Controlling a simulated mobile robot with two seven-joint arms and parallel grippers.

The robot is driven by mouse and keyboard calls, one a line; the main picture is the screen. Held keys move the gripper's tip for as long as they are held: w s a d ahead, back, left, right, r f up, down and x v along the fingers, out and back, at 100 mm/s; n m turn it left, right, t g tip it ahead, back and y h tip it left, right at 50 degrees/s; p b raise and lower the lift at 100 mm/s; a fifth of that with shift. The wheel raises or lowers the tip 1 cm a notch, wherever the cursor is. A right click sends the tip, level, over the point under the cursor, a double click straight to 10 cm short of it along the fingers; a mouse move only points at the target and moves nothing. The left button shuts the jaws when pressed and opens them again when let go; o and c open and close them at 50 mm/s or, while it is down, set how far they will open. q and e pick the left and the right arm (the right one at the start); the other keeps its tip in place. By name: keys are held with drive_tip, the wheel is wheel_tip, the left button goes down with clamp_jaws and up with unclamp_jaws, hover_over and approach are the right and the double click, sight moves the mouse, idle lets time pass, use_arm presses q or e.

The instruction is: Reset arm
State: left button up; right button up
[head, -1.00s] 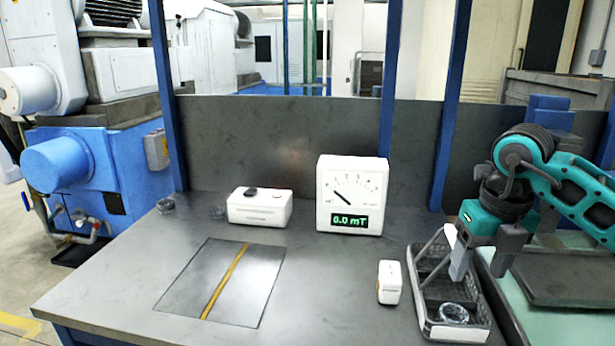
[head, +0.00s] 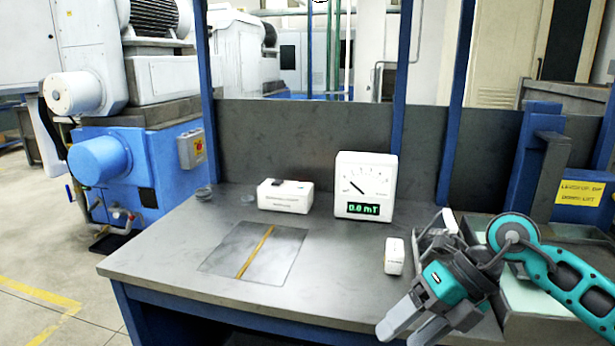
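My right gripper (head: 405,332) is in the lower right of the head view, in front of the tray (head: 428,243). Its two grey fingers point down and to the left, with a gap between them and nothing held. The teal arm comes in from the right. The gripper covers most of the dark tray, and the ring inside it is hidden. My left gripper is not in view.
Small rings (head: 203,193) lie at the back left. The front left is clear.

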drive_tip(key=s+a+r+m+y, duration=0.1)
drive_tip(key=s+a+y, duration=0.1)
drive_tip(key=a+y, duration=0.3)
drive_tip(key=s+a+r+m+y, duration=0.2)
drive_tip(key=a+y, duration=0.2)
drive_tip(key=a, duration=0.2)
drive_tip(key=w+d+f+m+t+h+p, duration=0.1)
drive_tip(key=d+f+m+t+h, duration=0.55)
drive_tip(key=m, duration=0.65)
drive_tip(key=w+d+f+m+t+h, duration=0.1)
drive_tip(key=d+f+m+t+h, duration=0.45)
drive_tip(key=m+t, duration=0.7)
drive_tip(key=s+d+f+m+g+h, duration=0.2)
drive_tip(key=s+f+m+g, duration=0.5)
drive_tip(key=s+f, duration=0.4)
wheel_tip(320, 180, down, 4)
drive_tip(key=shift+g+h, duration=0.3)
drive_tip(key=shift+g, duration=0.1)
